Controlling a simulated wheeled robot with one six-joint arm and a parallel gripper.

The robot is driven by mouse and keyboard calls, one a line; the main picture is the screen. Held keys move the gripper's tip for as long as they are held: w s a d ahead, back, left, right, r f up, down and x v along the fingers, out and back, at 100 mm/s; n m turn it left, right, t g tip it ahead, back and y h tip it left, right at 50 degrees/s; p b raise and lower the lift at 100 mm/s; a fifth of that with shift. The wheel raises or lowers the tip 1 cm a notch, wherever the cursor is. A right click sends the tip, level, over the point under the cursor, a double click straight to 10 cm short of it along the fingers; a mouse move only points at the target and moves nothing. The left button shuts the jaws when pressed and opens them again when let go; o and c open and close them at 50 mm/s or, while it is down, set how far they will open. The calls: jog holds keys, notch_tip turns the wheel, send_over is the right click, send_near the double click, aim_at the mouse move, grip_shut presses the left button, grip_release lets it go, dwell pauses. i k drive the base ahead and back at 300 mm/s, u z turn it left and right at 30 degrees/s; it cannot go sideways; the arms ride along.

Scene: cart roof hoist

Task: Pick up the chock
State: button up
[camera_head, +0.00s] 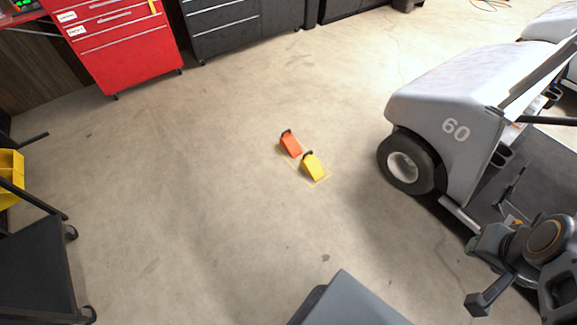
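Two wheel chocks lie on the concrete floor near the middle of the view, left of the cart's front wheel. The orange chock (290,144) is the farther one, and the yellow chock (313,165) is nearer and to its right. Each has a dark handle on top. A thin yellow outline on the floor shows around them. Part of my arm is at the lower right, in front of the cart. What seems to be my gripper (492,290) is there, well apart from both chocks. Its fingers are not clear enough to judge their opening.
A grey golf cart (445,95) marked 60 stands at right, with its dark wheel (405,162) near the chocks. A red tool cabinet (118,45) and dark cabinets (222,28) line the back. A black trolley (35,265) and yellow bin (10,178) stand at left. Floor between is clear.

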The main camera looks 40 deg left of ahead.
aim_at(309, 163)
jog(key=u, duration=1.95)
jog(key=i, duration=1.95)
jog(key=z, duration=0.75)
jog(key=i, duration=0.6)
jog(key=z, duration=0.45)
